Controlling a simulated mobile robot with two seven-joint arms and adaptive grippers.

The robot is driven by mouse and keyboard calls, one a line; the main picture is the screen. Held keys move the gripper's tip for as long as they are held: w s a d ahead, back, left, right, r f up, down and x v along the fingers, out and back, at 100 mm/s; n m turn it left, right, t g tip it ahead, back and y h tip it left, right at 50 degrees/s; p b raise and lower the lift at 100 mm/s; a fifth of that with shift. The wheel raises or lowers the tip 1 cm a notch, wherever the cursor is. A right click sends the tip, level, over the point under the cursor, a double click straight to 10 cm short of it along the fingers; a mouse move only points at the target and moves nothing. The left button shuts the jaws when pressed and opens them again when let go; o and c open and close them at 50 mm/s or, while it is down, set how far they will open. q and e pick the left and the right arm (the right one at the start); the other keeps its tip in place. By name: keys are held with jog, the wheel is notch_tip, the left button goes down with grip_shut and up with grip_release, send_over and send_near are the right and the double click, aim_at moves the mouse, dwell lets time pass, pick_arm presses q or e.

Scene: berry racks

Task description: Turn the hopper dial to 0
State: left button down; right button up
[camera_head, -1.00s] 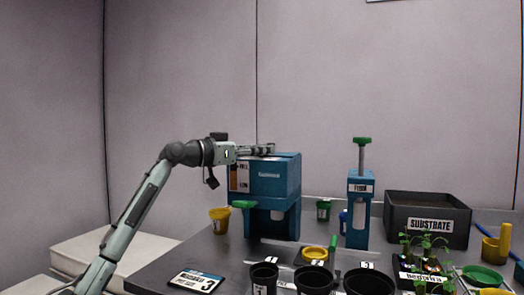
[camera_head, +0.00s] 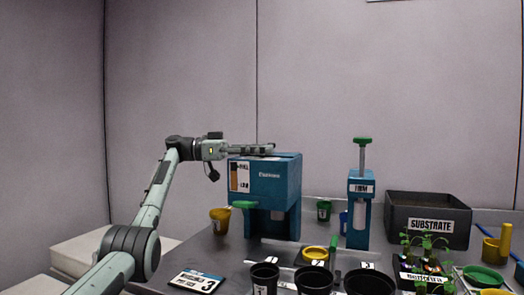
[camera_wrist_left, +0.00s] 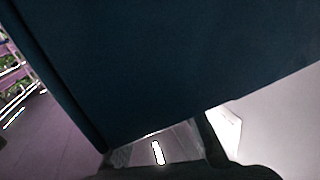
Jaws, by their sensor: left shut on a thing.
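The blue hopper (camera_head: 280,185) stands on the dark table, with a green lever (camera_head: 243,205) low on its front and a white label on its left face. My left gripper (camera_head: 268,149) reaches in from the left, level along the hopper's top edge. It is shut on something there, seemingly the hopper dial. The dial itself is hidden by the fingers and too small to make out, so its setting cannot be read. The left wrist view is mostly filled by a dark blue surface (camera_wrist_left: 160,60), likely the hopper up close. My right gripper is not in view.
A blue press (camera_head: 359,190) with a green handle stands to the right. Beyond it is a dark substrate box (camera_head: 430,205). Black pots (camera_head: 313,283) stand in front, a yellow cup (camera_head: 220,222) at the left.

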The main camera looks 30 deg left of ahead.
pick_arm(q)
jog(key=shift+f+m+g+h, duration=0.2)
jog(key=shift+m+g+h, duration=0.25)
jog(key=shift+g, duration=0.25)
dwell(0.3)
jog(key=c, duration=1.3)
grip_release()
jog(key=shift+r, duration=0.1)
jog(key=shift+n+t+y, duration=0.35)
jog(key=shift+t+y, duration=0.1)
jog(key=shift+t, duration=0.25)
